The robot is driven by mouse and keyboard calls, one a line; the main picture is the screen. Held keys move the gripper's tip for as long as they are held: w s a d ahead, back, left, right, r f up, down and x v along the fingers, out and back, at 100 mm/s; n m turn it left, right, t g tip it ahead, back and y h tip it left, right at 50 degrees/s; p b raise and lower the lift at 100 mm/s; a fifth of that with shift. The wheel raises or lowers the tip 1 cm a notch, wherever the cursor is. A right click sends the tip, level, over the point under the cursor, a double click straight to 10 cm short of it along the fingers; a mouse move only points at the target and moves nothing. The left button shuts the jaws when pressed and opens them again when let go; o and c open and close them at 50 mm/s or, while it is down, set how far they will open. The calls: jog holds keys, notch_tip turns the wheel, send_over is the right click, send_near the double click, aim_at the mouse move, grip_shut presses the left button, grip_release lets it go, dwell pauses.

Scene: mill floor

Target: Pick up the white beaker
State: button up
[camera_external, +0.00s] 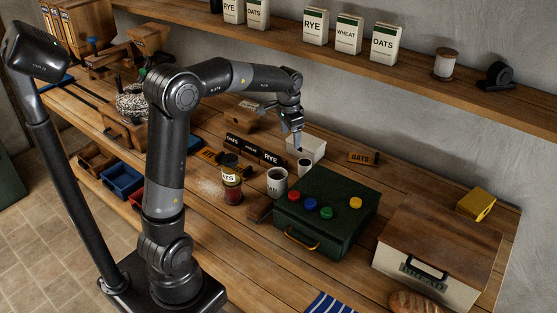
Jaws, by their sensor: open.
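A small white cup (304,168) with a dark inside stands upright on the bench behind the green box; it looks like the white beaker. A larger white mug (277,184) with dark lettering stands to its left and nearer the camera. My gripper (298,145) is open and points down, above and slightly left of the small cup in the picture. It overlaps a white open box (314,149) behind it. The gap between the fingers is too small to make out, and I see nothing held.
A green box (340,207) with coloured knobs stands close in front of the small cup. A jar (232,190) is left of the mug. Dark label blocks (246,147) stand behind. A bread box (438,262) is at the right. A shelf (400,72) runs above.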

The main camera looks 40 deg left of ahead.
jog(key=m+g, duration=0.1)
jog(key=m, duration=0.1)
send_near(305, 168)
jog(key=w+a+f, duration=0.1)
jog(key=w+a, duration=0.1)
jog(key=w, duration=0.1)
jog(key=f, duration=1.1)
jog(key=shift+s+d, duration=0.2)
jog(key=shift+s, duration=0.1)
jog(key=shift+c, duration=0.2)
jog(key=c, duration=1.1)
